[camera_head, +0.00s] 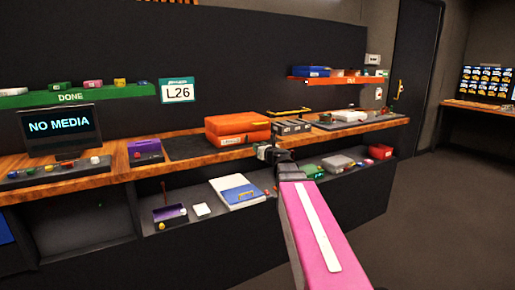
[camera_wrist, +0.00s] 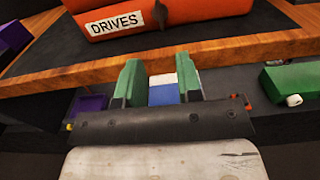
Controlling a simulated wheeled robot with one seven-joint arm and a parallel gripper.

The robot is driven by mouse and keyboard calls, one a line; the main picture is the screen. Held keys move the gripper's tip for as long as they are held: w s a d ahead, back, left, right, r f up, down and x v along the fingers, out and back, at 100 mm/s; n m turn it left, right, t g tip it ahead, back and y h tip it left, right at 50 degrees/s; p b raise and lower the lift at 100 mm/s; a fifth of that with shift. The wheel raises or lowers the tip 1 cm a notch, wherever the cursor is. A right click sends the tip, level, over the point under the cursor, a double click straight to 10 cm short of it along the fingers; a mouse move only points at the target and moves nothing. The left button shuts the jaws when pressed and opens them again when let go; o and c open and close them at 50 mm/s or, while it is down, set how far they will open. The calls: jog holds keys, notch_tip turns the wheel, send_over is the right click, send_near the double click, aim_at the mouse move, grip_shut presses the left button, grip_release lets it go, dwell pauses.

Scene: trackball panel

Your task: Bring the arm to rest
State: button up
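My gripper (camera_head: 268,152) is in front of the wooden bench's front edge, below the orange case, in the head view. In the wrist view its two green-padded fingers (camera_wrist: 160,80) stand apart with a gap between them. A white and blue box (camera_wrist: 162,90) shows through that gap. It looks like the white bin with a blue case (camera_head: 240,195) on the lower shelf, beyond the fingers and not gripped. My pink arm link (camera_head: 315,235) reaches up from the bottom right of the head view.
The wooden bench (camera_head: 120,168) carries an orange case (camera_head: 238,128), labelled DRIVES (camera_wrist: 115,20) in the wrist view, and grey boxes (camera_head: 292,127). The lower shelf holds a purple tray (camera_head: 170,213) and green items (camera_head: 310,170). Open floor (camera_head: 450,200) lies to the right.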

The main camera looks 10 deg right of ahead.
jog(key=s+a+f+n+g, duration=0.3)
jog(key=f+n, duration=0.3)
jog(key=f, duration=0.1)
jog(key=s+a+f+n+g+y, duration=0.1)
jog(key=s+a+f+n+g, duration=0.15)
jog(key=f+n, duration=0.3)
jog(key=s+a+f+n+g, duration=0.2)
jog(key=s+f+n+g, duration=0.15)
jog(key=f+n, duration=0.3)
jog(key=s+d+f+n+g+h, duration=0.2)
jog(key=s+f+n+g+h, duration=0.1)
jog(key=s+f+n, duration=0.4)
jog(key=s+d+f+n+g+h, duration=0.2)
jog(key=s+f+n+g, duration=0.3)
jog(key=s+f, duration=0.5)
jog(key=s+n+h, duration=0.1)
jog(key=n, duration=0.1)
jog(key=shift+n+h, duration=0.3)
jog(key=shift+o, duration=0.3)
jog(key=shift+w, duration=0.1)
